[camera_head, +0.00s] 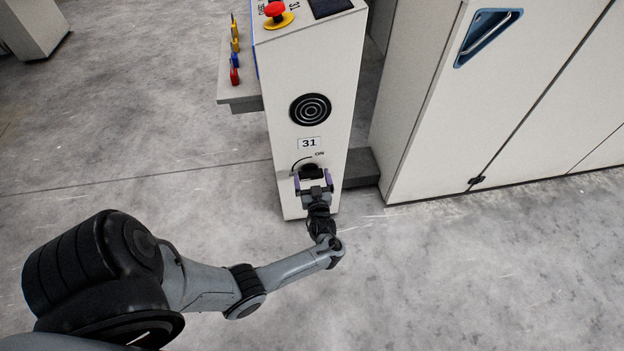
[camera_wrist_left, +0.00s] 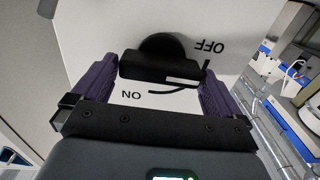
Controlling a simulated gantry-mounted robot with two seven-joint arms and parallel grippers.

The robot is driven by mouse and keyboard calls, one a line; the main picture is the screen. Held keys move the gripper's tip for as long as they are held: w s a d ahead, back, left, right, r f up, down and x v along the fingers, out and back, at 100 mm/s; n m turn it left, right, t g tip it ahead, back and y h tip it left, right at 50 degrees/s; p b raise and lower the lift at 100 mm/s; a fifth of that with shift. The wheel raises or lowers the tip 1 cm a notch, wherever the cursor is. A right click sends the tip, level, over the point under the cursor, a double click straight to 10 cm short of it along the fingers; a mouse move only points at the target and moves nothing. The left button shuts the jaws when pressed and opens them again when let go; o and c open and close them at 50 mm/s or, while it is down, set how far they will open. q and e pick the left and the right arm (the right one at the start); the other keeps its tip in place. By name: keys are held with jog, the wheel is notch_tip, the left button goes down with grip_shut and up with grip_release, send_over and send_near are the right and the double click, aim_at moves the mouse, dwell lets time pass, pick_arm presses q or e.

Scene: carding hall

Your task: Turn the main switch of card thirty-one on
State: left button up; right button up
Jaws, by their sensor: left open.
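The main switch is a black rotary knob (camera_head: 311,171) low on the front of the pale cabinet (camera_head: 327,100) marked 31. In the left wrist view the knob (camera_wrist_left: 160,60) has a thick bar handle with a white mark toward its right end, on the side of the OFF label. The ON label is at lower left, and a curved line runs between the two. My left gripper (camera_head: 313,181) is open in front of the switch, with its purple fingers on either side of the handle. I cannot tell whether they touch it. My right gripper is not in view.
A red emergency button (camera_head: 275,10) on yellow and a dark round grille (camera_head: 310,109) are higher on the cabinet. A side shelf (camera_head: 239,92) holds several small coloured items. A large pale machine with a blue recessed handle (camera_head: 487,36) stands right. The front floor is clear.

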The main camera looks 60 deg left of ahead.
pick_arm(q)
jog(key=c, duration=0.7)
jog(key=shift+o, duration=0.2)
